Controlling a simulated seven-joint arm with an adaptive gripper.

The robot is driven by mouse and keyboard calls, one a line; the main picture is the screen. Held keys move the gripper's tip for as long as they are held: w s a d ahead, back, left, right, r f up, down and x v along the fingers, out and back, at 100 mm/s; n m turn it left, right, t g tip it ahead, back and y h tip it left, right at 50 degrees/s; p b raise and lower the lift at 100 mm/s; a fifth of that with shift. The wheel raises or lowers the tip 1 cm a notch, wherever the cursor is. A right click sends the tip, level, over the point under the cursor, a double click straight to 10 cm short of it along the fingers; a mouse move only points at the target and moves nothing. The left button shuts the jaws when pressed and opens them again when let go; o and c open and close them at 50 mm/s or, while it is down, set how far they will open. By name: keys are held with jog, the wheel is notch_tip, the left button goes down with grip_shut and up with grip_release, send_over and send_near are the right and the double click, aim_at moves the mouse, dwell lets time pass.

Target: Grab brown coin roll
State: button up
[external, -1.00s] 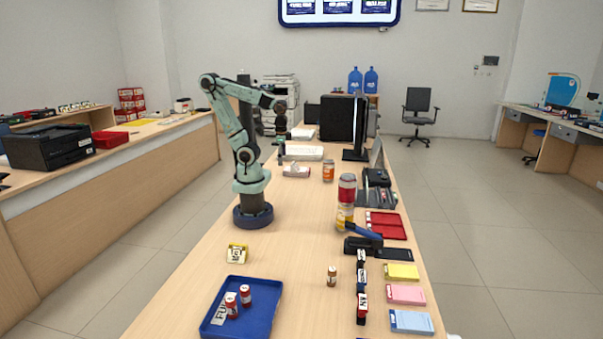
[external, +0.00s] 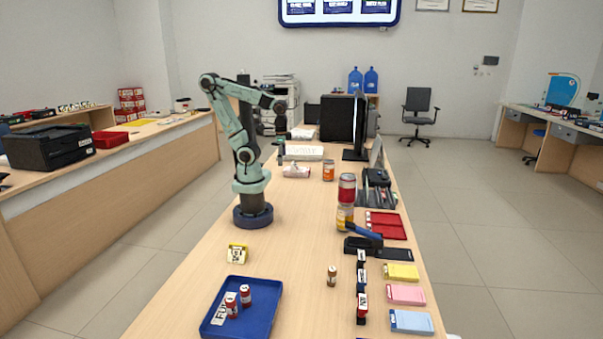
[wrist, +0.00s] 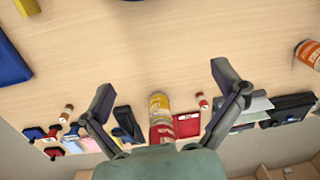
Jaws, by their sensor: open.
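The brown coin roll (external: 332,275) stands upright on the counter in the external view, between the blue tray and the row of stamps. It looks brown with a pale band. A small brown roll, apparently the same one, shows at the left of the wrist view (wrist: 67,113), outside the fingers. My gripper (external: 280,156) is over the far part of the counter, well away from the roll. In the wrist view my gripper (wrist: 163,80) has its fingers spread wide with nothing between the tips.
A blue tray (external: 262,320) holds two red rolls. Stacked cans (external: 346,190) stand near the right edge, by a red tray (external: 388,226). Stamps (external: 362,280) and note pads (external: 405,294) line the right side. The counter's middle is mostly clear.

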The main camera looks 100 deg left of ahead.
jog(key=c, duration=0.7)
jog(key=shift+o, duration=0.2)
